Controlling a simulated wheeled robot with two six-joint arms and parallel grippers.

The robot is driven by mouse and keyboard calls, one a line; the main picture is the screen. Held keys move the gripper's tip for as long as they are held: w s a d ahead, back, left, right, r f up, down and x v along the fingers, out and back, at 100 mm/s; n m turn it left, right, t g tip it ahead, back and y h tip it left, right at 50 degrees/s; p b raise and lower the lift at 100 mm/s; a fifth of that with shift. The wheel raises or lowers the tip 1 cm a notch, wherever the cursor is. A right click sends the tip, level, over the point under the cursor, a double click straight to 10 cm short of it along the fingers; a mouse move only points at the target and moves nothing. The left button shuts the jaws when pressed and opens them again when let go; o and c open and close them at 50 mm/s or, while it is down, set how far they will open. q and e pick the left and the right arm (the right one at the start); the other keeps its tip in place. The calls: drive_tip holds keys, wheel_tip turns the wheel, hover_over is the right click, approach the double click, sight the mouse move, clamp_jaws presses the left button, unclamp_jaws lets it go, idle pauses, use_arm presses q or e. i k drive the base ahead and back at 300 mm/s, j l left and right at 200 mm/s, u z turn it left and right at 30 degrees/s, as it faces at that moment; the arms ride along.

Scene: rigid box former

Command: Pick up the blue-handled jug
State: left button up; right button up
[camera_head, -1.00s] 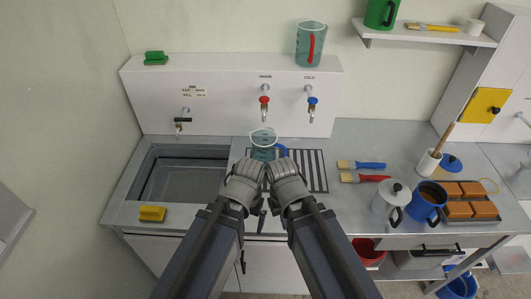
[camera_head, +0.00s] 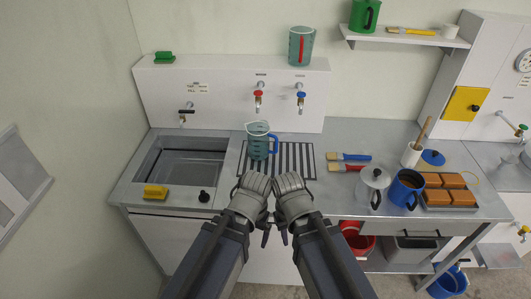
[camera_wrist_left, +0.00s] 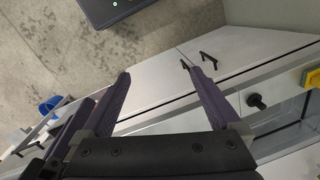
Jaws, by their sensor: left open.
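The blue-handled jug (camera_head: 258,139), clear teal with a spout at left, stands upright on the slotted drain grid (camera_head: 308,168) beside the sink in the head view. Its blue handle faces right. My left gripper (camera_head: 266,238) is mostly hidden behind its wrist, in front of the counter and apart from the jug. In the left wrist view its two fingers (camera_wrist_left: 155,70) are wide apart with nothing between them. The jug is not in that view. My right gripper (camera_head: 284,237) shows only dark tips below its wrist.
A red-handled jug (camera_head: 301,46) stands on the ledge above the taps.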

sight(263, 143)
drive_tip(key=i+l+u, duration=0.15)
drive_tip(key=l+u, duration=0.25)
drive_tip(key=i+l+u, duration=0.15)
drive_tip(key=u, duration=0.25)
drive_tip(key=l+u, duration=0.8)
drive_tip(key=i+l, duration=0.05)
